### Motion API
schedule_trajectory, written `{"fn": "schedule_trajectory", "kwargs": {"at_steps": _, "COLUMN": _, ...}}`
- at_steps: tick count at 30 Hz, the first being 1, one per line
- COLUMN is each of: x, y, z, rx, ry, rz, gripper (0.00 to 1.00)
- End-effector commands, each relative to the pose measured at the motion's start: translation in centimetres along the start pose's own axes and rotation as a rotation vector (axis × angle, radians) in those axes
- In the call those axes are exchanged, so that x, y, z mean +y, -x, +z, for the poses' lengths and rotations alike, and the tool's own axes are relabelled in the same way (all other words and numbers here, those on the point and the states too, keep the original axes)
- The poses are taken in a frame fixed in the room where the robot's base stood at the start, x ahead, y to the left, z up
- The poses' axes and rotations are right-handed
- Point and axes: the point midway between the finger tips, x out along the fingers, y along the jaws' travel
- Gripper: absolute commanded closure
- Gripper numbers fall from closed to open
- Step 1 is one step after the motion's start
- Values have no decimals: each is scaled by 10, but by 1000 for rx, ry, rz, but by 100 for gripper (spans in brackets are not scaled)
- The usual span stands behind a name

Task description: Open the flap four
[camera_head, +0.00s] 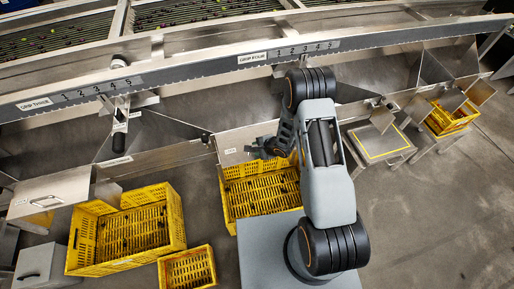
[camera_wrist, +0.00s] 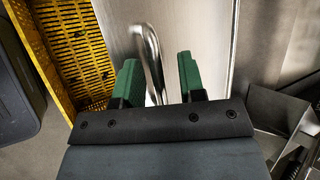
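A flat metal flap (camera_head: 236,139) with a small white label slopes above a yellow crate in the middle of the head view. The label is too small to read, so I cannot confirm it is flap four. My gripper (camera_head: 268,149) is at this flap's right part. In the wrist view the metal panel (camera_wrist: 200,35) fills the middle, with a curved metal handle (camera_wrist: 150,60) on it. My gripper (camera_wrist: 158,78) has its two green fingers apart, with the handle between them, nearer the left finger. I cannot tell whether it touches.
Yellow crates stand below: one under the flap (camera_head: 232,208), others at left (camera_head: 72,240) and right (camera_head: 434,126). Another flap with a handle (camera_head: 60,190) is at left. A grey box (camera_head: 42,265) sits on the floor. A long numbered metal rail (camera_head: 200,68) crosses above.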

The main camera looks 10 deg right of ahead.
Motion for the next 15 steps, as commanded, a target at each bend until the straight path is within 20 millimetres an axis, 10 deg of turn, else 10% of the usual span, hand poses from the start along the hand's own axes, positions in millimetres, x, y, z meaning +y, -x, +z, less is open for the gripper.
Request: {"fn": "schedule_trajectory", "kwargs": {"at_steps": 15, "x": -2, "y": 98, "z": 0, "rx": 2, "ry": 0, "rz": -3, "gripper": 63}}
